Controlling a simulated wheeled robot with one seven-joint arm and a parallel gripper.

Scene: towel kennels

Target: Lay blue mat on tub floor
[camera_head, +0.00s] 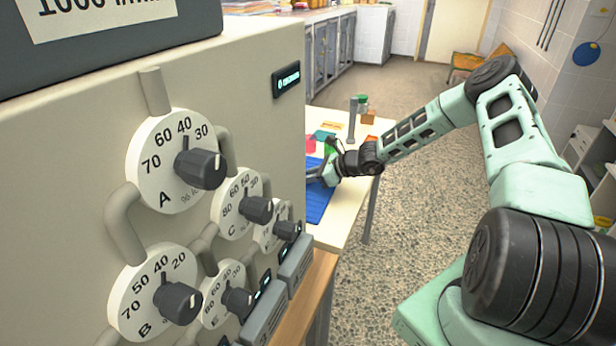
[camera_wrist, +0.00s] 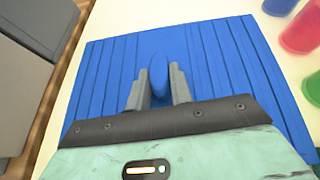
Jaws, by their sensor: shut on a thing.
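The blue mat (camera_wrist: 215,60) is a ribbed sheet lying on a pale table in the wrist view. My gripper (camera_wrist: 158,85) is shut on the raised blue tab in the middle of the mat, with a grey finger on each side. In the head view my gripper (camera_head: 330,172) is small and partly hidden by the panel box. The mat looks flat on the table. I cannot make out a tub in either view.
A large beige box with dials (camera_head: 215,180) fills the left of the head view and hides much of the table (camera_head: 336,234). Red (camera_wrist: 301,28) and green (camera_wrist: 313,88) cups stand right of the mat. Speckled floor (camera_head: 415,210) is open to the right.

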